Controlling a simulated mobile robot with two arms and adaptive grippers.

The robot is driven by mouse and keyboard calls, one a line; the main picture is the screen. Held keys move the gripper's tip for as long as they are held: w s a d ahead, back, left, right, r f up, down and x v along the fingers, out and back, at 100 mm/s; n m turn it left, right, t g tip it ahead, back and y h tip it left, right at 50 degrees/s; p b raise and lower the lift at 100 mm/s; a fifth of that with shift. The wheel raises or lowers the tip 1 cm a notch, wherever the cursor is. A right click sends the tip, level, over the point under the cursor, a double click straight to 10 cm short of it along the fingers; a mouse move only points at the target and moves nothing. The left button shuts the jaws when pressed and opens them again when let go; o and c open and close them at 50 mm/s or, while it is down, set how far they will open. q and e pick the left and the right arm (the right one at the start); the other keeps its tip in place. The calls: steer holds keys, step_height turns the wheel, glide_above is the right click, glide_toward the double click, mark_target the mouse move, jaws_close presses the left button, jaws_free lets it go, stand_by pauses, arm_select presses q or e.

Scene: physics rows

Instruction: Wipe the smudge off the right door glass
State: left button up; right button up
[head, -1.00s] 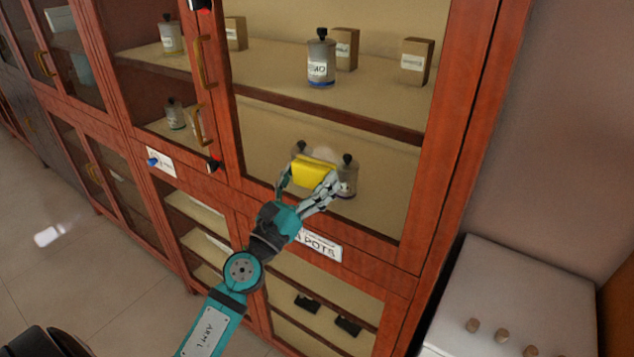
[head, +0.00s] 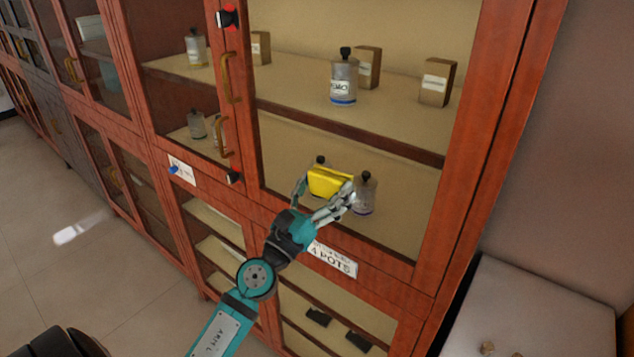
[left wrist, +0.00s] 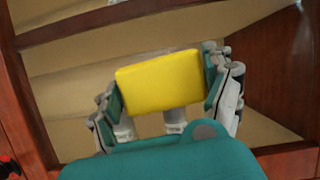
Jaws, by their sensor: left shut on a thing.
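The right door (head: 497,160) of the tall red-brown cabinet is closed, with a large glass pane (head: 290,150). My left gripper (head: 325,192) is shut on a yellow sponge (head: 330,181), held in front of the lower part of this pane. The left wrist view shows the sponge (left wrist: 160,84) between both fingers. Whether the sponge touches the glass I cannot tell. A faint whitish patch shows at the top right of the left wrist view; whether it is the smudge or a reflection I cannot tell. No clear smudge shows in the head view. My right gripper is not in view.
Behind the glass stand a labelled bottle (head: 344,77), boxes (head: 437,82) and a lower bottle (head: 364,196). Brass handles (head: 228,78) sit left of the pane. A sign (head: 333,260) is below it. A white-topped surface (head: 540,310) is at lower right.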

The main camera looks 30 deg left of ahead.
mark_target(363, 185)
arm_select(q)
steer(key=shift+s+d+p, duration=0.2)
steer(key=shift+d+p, duration=0.3)
steer(key=shift+d, duration=1.8)
steer(key=shift+s+d, duration=0.15)
steer(key=shift+d, duration=0.9)
steer(key=shift+a, duration=0.15)
steer(key=shift+w+a+b, duration=0.15)
steer(key=shift+a, duration=0.9)
steer(key=shift+w+a+b, duration=0.1)
steer(key=shift+a+b, duration=0.05)
steer(key=shift+a, duration=0.85)
steer(key=shift+w+a+b, duration=0.15)
steer(key=shift+a+b, duration=0.35)
steer(key=shift+a, duration=1.6)
